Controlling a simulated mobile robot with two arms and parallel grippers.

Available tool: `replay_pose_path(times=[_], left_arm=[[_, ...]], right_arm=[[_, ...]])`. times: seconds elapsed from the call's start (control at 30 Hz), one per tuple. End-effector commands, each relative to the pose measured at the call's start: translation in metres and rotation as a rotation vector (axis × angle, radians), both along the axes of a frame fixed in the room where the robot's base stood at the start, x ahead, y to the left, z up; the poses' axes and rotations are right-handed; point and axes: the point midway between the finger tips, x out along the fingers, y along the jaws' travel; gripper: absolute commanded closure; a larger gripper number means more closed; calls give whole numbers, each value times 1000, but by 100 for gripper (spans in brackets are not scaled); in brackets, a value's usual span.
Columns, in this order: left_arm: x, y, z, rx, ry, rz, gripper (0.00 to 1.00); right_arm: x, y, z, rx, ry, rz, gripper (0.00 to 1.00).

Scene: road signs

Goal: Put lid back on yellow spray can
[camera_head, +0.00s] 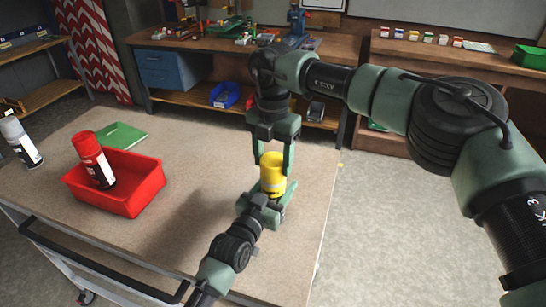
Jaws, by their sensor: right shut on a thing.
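A yellow cylinder (273,180) stands upright near the table's right edge. Its yellow top, seemingly the lid (271,159), sits between the fingers of my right gripper (272,163), which comes down from above and is shut on it. I cannot make out a seam between lid and can. My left gripper (266,204) reaches in from below in the picture, with its fingers around the lower part of the can. The can's base is hidden by this gripper, and I cannot tell whether its fingers press on the can.
A red bin (130,202) holds a red spray can (92,158) on the left of the table (200,235). A green flat item (118,136) lies behind it. A grey can (20,143) is at far left. The table between bin and grippers is clear.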

Motion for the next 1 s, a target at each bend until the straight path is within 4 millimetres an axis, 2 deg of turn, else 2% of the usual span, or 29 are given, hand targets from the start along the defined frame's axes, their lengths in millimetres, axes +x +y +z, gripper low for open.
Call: replay_pose_path(times=[0.43,1.0], left_arm=[[0,0,-1,1,2,0,100],[0,0,-1,1,3,0,100]], right_arm=[[0,0,-1,0,0,0,79],[0,0,-12,0,0,0,79]])
